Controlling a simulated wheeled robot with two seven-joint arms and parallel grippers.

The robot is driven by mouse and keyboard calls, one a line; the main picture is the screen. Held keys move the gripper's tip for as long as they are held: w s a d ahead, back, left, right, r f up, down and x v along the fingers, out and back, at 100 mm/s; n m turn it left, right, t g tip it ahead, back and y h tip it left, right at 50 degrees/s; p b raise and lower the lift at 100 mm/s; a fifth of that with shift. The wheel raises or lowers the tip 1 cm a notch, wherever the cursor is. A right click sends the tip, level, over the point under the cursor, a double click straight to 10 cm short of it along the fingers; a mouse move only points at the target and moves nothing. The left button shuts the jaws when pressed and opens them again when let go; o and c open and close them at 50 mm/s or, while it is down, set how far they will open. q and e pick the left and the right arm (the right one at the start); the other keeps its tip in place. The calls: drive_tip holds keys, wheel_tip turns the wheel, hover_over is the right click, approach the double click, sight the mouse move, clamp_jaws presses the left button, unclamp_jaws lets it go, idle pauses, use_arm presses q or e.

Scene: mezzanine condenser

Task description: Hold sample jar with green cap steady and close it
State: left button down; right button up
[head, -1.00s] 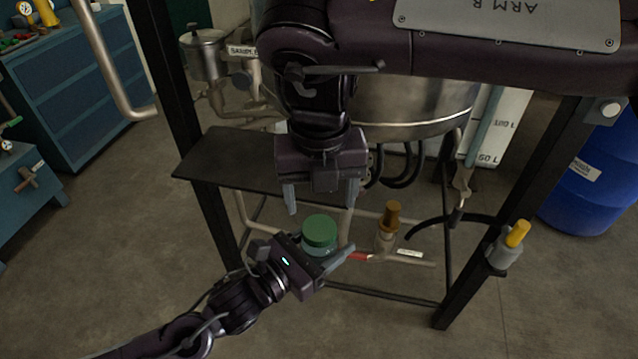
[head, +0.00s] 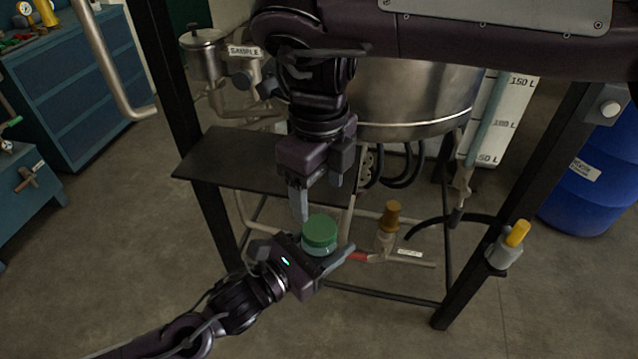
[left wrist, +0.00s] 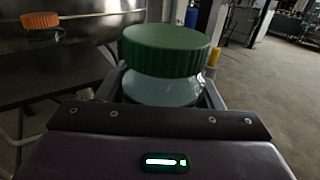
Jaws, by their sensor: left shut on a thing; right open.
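The sample jar (head: 318,251) is pale and clear, with a ribbed green cap (head: 320,232) on its top. In the left wrist view the jar body (left wrist: 163,89) stands upright between the fingers, with the green cap (left wrist: 166,50) above it. I cannot tell how tightly the cap sits. My left gripper (head: 322,250) is shut on the jar body below the cap; its far finger is partly hidden. My right gripper (head: 319,192) is open and empty, pointing down just above the cap, one fingertip close to the cap's upper left edge.
A dark shelf (head: 232,165) lies behind and left of the right gripper, under the steel vessel (head: 415,100). A brown-capped fitting (head: 390,220) and a yellow-handled part (head: 515,235) are to the right. Black frame posts stand on both sides. A blue drum (head: 590,185) is far right.

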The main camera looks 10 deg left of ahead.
sight(319, 227)
drive_tip(key=shift+f, duration=3.95)
drive_tip(key=c, duration=1)
drive_tip(key=m, duration=1.1)
drive_tip(key=shift+m, duration=0.4)
drive_tip(key=m, duration=0.6)
drive_tip(key=shift+m, duration=0.3)
drive_tip(key=m, duration=0.7)
drive_tip(key=o, duration=1.1)
